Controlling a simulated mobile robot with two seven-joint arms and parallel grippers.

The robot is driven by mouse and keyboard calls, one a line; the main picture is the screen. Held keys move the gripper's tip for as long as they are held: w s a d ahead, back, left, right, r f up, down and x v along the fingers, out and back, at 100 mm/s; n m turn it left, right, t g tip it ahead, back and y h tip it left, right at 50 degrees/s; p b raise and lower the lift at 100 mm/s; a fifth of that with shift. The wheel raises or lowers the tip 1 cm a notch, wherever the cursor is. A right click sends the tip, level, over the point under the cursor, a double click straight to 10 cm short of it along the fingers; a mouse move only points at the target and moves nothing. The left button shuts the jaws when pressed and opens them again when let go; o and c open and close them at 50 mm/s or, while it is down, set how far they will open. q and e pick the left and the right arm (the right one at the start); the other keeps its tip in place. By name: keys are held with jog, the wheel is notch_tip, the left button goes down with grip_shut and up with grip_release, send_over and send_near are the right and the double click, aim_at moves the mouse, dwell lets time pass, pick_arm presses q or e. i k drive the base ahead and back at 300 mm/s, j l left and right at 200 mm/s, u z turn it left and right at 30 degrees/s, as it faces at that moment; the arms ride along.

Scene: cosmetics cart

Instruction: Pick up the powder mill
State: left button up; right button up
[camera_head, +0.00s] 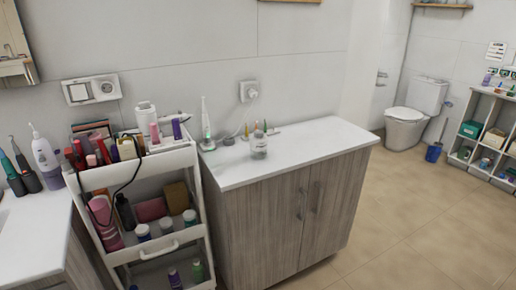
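I cannot tell for certain which thing is the powder mill. A small clear and whitish jar (259,146) stands upright on the white top of the wooden cabinet (300,150). A white cylindrical container (146,115) stands among the bottles on the top shelf of the white cosmetics cart (150,165), left of the cabinet. Neither of my grippers is in view, and nothing is seen being held.
The cart's shelves hold several bottles, jars and boxes, with a dark cable hanging over its front. An electric toothbrush (206,125) stands at the cabinet's back left. The cabinet top's right part is bare. Open tiled floor (400,220) lies to the right, before the toilet (410,118) and shelf (485,135).

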aim_at(259, 147)
jog(key=i+l, duration=0.45)
jog(key=i+l+u, duration=0.1)
jog(key=i+l, duration=0.4)
jog(key=i, duration=0.2)
